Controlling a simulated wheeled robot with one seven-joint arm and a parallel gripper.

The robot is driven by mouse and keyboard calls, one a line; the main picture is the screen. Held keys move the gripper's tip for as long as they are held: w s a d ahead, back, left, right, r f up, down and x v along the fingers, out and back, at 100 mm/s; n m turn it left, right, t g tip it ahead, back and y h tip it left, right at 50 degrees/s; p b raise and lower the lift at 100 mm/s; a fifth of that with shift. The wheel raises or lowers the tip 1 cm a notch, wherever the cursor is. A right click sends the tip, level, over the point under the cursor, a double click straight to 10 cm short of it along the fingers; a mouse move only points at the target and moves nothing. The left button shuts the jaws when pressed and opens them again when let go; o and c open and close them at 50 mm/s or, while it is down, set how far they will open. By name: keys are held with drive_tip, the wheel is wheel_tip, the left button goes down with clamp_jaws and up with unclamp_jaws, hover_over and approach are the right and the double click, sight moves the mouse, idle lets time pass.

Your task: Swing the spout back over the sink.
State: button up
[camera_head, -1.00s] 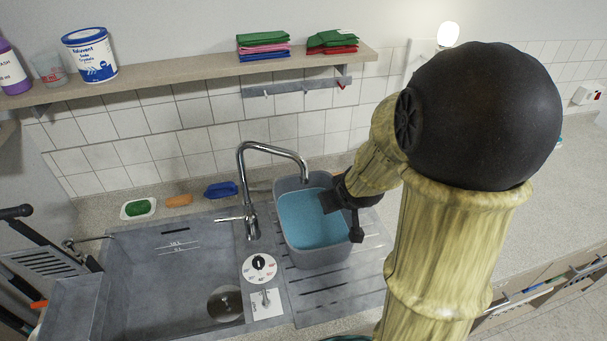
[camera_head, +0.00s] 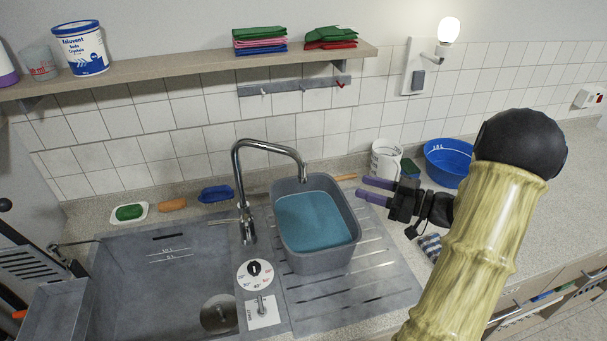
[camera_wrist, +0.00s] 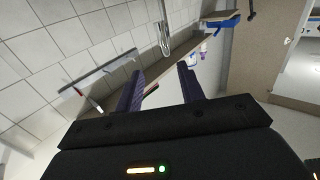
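The chrome tap (camera_head: 243,195) stands at the back between the sink and the drainer. Its curved spout (camera_head: 270,147) points right, with its tip above the back part of a grey tub holding blue water (camera_head: 313,220). The grey sink basin (camera_head: 160,285) is left of the tap, with no spout over it. My gripper (camera_head: 370,190) is right of the tub, clear of tap and tub. Its two purple fingers are apart with nothing between them, as the wrist view also shows (camera_wrist: 160,85).
The tub stands on the ribbed drainer (camera_head: 370,285). A white container (camera_head: 385,158) and a blue bowl (camera_head: 448,162) stand behind my gripper. A soap dish (camera_head: 130,213), an orange sponge (camera_head: 173,205) and a blue item (camera_head: 216,194) line the back. A shelf (camera_head: 200,75) runs above.

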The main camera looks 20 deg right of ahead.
drive_tip(key=shift+s, duration=0.15)
drive_tip(key=shift+a, duration=0.15)
drive_tip(key=p, duration=0.5)
approach(303, 171)
drive_tip(key=x, duration=1)
drive_tip(key=shift+w+f, duration=0.2)
drive_tip(key=shift+w, duration=0.35)
clamp_jaws()
